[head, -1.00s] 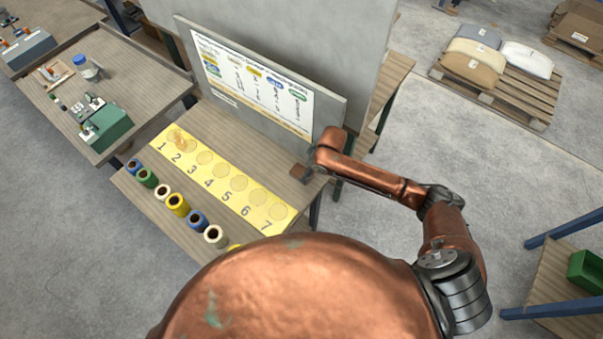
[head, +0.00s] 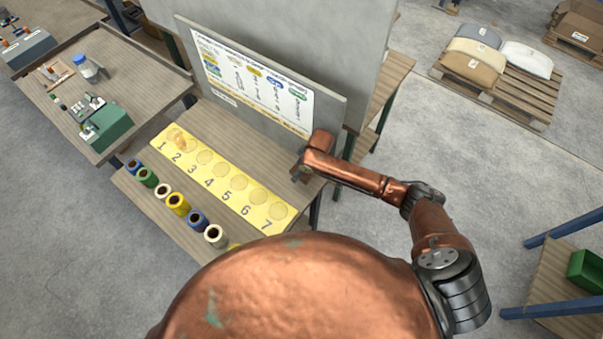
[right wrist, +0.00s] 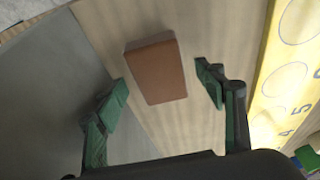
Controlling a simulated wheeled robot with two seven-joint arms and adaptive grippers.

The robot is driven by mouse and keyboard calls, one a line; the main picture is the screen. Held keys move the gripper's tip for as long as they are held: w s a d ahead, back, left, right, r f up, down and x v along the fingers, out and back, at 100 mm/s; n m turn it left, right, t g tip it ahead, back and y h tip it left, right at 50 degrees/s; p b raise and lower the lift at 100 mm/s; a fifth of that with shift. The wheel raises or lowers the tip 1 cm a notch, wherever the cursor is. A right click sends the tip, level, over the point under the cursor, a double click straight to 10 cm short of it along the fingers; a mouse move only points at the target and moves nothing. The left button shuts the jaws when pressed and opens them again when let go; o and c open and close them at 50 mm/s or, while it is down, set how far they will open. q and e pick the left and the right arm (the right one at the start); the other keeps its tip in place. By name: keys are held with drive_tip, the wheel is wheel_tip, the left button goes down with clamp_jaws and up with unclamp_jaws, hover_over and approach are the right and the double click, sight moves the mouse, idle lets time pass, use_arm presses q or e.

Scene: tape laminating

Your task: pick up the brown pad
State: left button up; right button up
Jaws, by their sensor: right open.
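The brown pad (right wrist: 155,72) is a small reddish-brown block lying flat on the wooden table top (right wrist: 205,25), seen in the right wrist view. My right gripper (right wrist: 163,80) is open, with its green fingertips apart on either side of the pad and bare table showing between pad and fingers. I cannot tell exactly how high the fingertips are above the table. In the head view my right gripper (head: 301,170) is over the table's right end beside the board and largely covers the pad. My left gripper is not in view.
A yellow strip (head: 213,180) with numbered circles runs along the table. Several tape rolls (head: 178,203) stand in front of it. An upright instruction board (head: 329,110) rises close behind my right gripper. A side table (head: 150,75) with tools stands at the left.

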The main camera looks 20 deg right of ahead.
drive_tip(key=shift+f, duration=0.25)
idle(0.4)
drive_tip(key=c, duration=1.2)
